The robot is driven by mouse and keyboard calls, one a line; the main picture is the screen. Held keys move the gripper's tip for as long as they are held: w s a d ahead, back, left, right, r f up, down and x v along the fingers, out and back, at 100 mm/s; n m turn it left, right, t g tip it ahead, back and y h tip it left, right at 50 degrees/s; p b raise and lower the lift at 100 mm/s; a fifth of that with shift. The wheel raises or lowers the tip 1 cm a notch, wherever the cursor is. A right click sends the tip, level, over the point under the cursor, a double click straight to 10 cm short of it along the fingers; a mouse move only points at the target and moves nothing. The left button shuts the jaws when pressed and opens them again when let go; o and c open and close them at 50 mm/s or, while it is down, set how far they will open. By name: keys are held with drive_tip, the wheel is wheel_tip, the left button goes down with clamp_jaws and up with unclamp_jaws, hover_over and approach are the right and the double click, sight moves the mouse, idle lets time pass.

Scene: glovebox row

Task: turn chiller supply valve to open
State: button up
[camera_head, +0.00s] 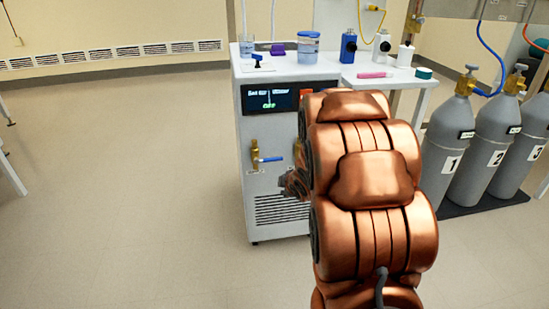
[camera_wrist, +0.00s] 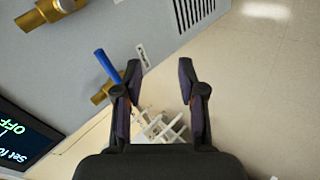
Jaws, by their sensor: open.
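The chiller (camera_head: 275,215) is a white cabinet whose dark display (camera_head: 270,98) reads OFF. On its front is a brass valve (camera_head: 255,153) with a blue lever (camera_head: 271,159), which points right, across the upright body. The blue lever (camera_wrist: 104,64) and valve body (camera_wrist: 103,95) also show in the wrist view, just left of my gripper's left finger, which covers part of them. My gripper (camera_wrist: 163,66) is open, with no lever between its fingers. In the head view my arm mostly hides it. A small label (camera_wrist: 142,56) is unreadable.
A second brass fitting (camera_wrist: 50,14) sits beside the valve, mostly hidden by my arm in the head view. Beakers and bottles (camera_head: 348,47) stand on top. Grey gas cylinders (camera_head: 448,140) stand to the right. The floor (camera_head: 130,180) to the left is clear.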

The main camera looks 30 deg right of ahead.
sight(276, 160)
drive_tip(key=shift+w+d+r+n+t+y, duration=0.2)
drive_tip(key=shift+w+d+n+t+y, duration=0.35)
drive_tip(key=shift+w+n+t, duration=1)
drive_tip(key=shift+w+d+r+n+t+y, duration=0.15)
drive_tip(key=shift+w+d+n+t+y, duration=0.45)
drive_tip(key=shift+w, duration=1.9)
drive_tip(key=shift+w+d+r+n+t+y, duration=0.2)
drive_tip(key=shift+w+d+n+t+y, duration=0.2)
drive_tip(key=shift+w+n+t, duration=1.15)
drive_tip(key=shift+w+m+g, duration=0.4)
drive_tip(key=shift+w+m, duration=0.05)
drive_tip(key=shift+m, duration=0.15)
drive_tip(key=shift+c, duration=0.2)
clamp_jaws()
